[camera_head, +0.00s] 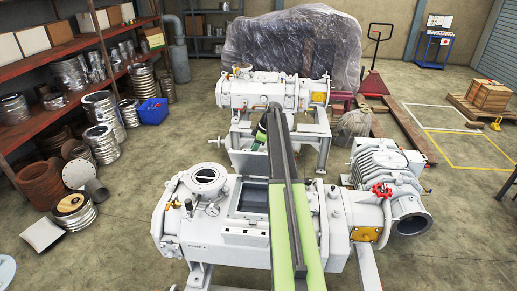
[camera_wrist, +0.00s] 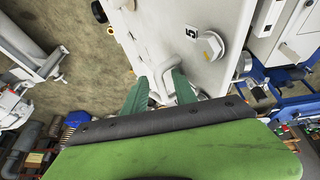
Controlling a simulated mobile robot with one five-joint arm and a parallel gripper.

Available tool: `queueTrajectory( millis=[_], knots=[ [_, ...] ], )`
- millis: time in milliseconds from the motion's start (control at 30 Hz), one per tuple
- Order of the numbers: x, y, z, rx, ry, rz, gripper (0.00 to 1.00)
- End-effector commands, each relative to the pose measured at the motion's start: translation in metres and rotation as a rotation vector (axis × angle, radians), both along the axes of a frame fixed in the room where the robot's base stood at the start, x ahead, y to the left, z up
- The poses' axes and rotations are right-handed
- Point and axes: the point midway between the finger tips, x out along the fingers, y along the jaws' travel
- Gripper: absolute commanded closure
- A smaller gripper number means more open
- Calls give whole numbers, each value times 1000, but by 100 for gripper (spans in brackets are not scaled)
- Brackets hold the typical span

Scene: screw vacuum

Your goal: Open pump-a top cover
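In the wrist view, my gripper (camera_wrist: 160,84) has two green fingers spread apart. A white bent handle (camera_wrist: 157,90) shows between them, against a white machine body (camera_wrist: 165,35) marked "5". I cannot tell whether the fingers touch the handle. In the head view, a white pump (camera_head: 225,228) stands in front, with a dark rectangular opening (camera_head: 253,195) on top. My arm reaches over it towards a second white pump (camera_head: 262,92) behind. My gripper (camera_head: 260,132) is partly hidden by the arm there.
A wrapped bulk (camera_head: 290,40) and a red pallet jack (camera_head: 374,80) stand at the back. The yellow-marked floor (camera_head: 465,150) at right is mostly clear.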

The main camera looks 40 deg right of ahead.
Motion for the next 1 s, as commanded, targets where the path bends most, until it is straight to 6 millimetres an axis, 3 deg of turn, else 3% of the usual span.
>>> queueTrajectory(
  millis=[267, 633, 767, 1000],
  knots=[
    [-8, -6, 29, 1, -1, -2, 67],
    [-33, -24, 105, 0, 0, -1, 67],
    [-37, -27, 113, -1, 0, 0, 67],
    [-38, -28, 111, -1, 0, 0, 67]
  ],
)
